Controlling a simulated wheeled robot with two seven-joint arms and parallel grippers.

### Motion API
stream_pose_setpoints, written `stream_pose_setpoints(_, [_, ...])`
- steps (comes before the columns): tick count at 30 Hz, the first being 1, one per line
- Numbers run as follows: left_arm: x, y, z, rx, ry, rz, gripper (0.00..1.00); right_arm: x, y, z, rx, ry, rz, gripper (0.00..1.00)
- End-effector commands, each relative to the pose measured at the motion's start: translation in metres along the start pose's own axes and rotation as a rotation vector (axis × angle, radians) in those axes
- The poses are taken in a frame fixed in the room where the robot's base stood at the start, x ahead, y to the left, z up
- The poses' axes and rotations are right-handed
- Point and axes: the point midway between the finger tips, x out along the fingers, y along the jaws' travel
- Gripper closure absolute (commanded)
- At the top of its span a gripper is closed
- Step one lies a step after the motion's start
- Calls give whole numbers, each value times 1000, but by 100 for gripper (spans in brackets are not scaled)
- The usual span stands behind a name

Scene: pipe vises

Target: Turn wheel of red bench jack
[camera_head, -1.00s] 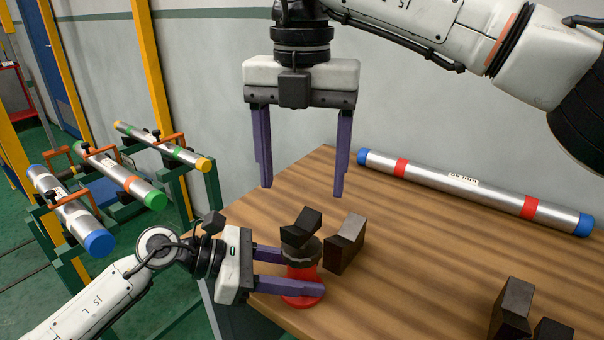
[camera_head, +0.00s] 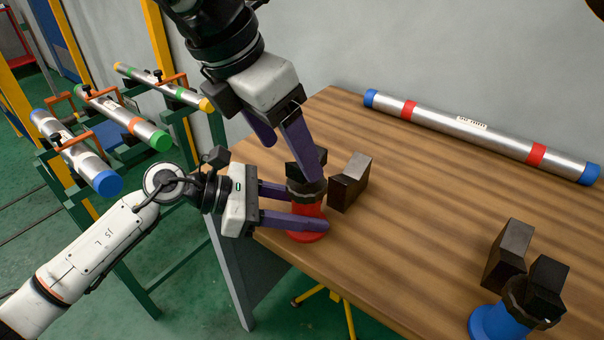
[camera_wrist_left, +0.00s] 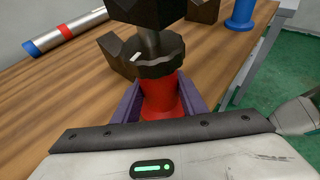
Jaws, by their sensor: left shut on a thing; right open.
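The red bench jack (camera_head: 309,236) stands upright near the table's left front edge. Its dark knobbed wheel (camera_head: 297,189) sits above the red body, with a dark V-shaped block on top. The wheel (camera_wrist_left: 155,62) also shows in the left wrist view, above the red body (camera_wrist_left: 163,95). My left gripper (camera_head: 308,208) is shut on the red body, one finger on each side, below the wheel. My right gripper (camera_head: 293,163) is open and tilted. One finger passes in front of the jack's top and wheel, partly hiding them; the other is apart, farther left. I cannot tell whether it touches.
A dark block (camera_head: 348,182) stands just right of the jack. A blue jack (camera_head: 490,322) and another dark block (camera_head: 508,254) are at the front right. A silver pipe (camera_head: 480,135) lies along the wall. The middle of the table is clear. A pipe rack stands left.

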Motion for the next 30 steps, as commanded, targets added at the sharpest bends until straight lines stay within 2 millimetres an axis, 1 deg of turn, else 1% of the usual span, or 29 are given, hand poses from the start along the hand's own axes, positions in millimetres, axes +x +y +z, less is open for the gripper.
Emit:
stream_pose_setpoints(1, [0, 0, 0, -1, 0, 1, 100, 12, -1, 0, 0, 0, -3, 30])
stream_pose_setpoints(6, [0, 0, 0, -1, 0, 1, 100, 46, -1, 0, -2, 1, -2, 30])
stream_pose_setpoints(9, [0, 0, 0, -1, 0, 1, 100, 61, 0, 0, 0, 1, -1, 30])
stream_pose_setpoints(12, [0, 0, 0, -1, 0, 1, 100, 72, 0, 0, 0, 1, -1, 30])
stream_pose_setpoints(16, [0, 0, 0, -1, 0, 1, 100, 79, 0, 1, 0, 0, 1, 30])
stream_pose_setpoints(24, [0, 0, 0, -1, 0, 1, 100, 80, 0, 1, -1, 0, 1, 30])
stream_pose_setpoints(25, [0, 0, 0, -1, 0, 1, 100, 80, 0, 1, -1, 0, 1, 32])
stream_pose_setpoints(26, [0, 0, 0, -1, 0, 1, 100, 80, 0, 1, -1, 0, 1, 37])
stream_pose_setpoints(30, [0, 0, 0, -1, 0, 1, 100, 80, 0, 0, -1, 0, 1, 61])
